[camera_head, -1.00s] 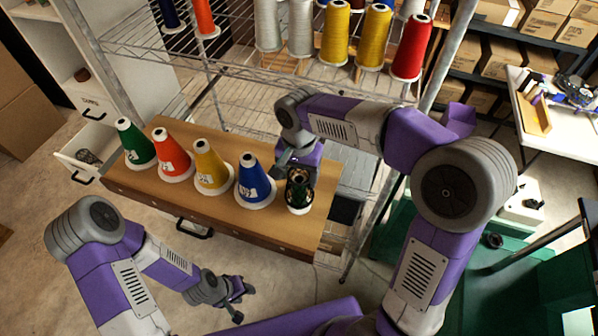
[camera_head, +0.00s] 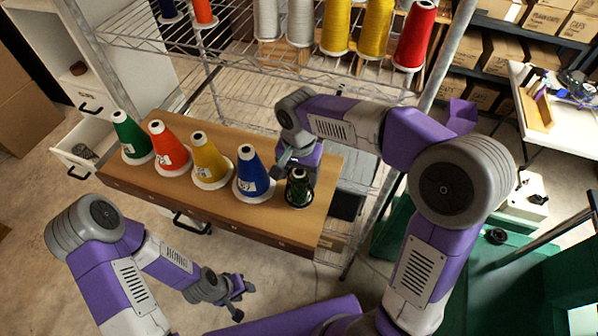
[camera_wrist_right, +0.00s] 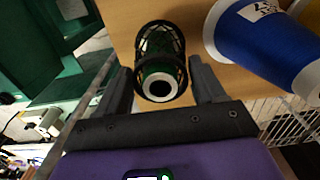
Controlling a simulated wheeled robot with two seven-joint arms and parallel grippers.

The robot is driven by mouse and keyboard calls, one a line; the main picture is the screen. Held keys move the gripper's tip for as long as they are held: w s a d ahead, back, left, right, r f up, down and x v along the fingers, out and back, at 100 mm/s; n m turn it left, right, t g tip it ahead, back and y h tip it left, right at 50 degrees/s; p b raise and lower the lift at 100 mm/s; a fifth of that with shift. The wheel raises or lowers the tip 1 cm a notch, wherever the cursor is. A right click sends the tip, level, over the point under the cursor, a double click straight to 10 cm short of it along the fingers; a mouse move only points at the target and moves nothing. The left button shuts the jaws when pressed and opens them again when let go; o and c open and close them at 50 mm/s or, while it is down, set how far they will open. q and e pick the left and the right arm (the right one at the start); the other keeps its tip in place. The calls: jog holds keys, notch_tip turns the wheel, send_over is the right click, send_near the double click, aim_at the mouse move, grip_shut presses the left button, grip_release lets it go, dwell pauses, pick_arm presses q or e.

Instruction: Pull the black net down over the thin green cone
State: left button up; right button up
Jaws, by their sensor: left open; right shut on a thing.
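The thin green cone (camera_head: 301,196) stands upright at the right end of the wooden table, with a white tip. The black net (camera_wrist_right: 177,45) is around the cone, with the cone's white, hollow tip at the net's near opening in the right wrist view. My right gripper (camera_wrist_right: 161,72) has a finger on each side of the net and is shut on it. In the head view the right gripper (camera_head: 288,165) is just behind the cone, partly hidden by my arm. My left gripper (camera_head: 240,298) is open and empty, in front of and below the table.
A blue cone (camera_head: 250,176) stands close beside the green one. Yellow (camera_head: 208,163), orange (camera_head: 168,152) and darker green (camera_head: 131,139) cones continue the row leftward. A wire rack (camera_head: 235,52) with spools rises behind the table (camera_head: 270,228). The floor in front is clear.

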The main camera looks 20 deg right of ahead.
jog(key=o, duration=0.8)
jog(key=shift+r, duration=0.15)
notch_tip(320, 180, up, 7)
jog(key=shift+r+p, duration=0.15)
jog(key=shift+p, duration=0.4)
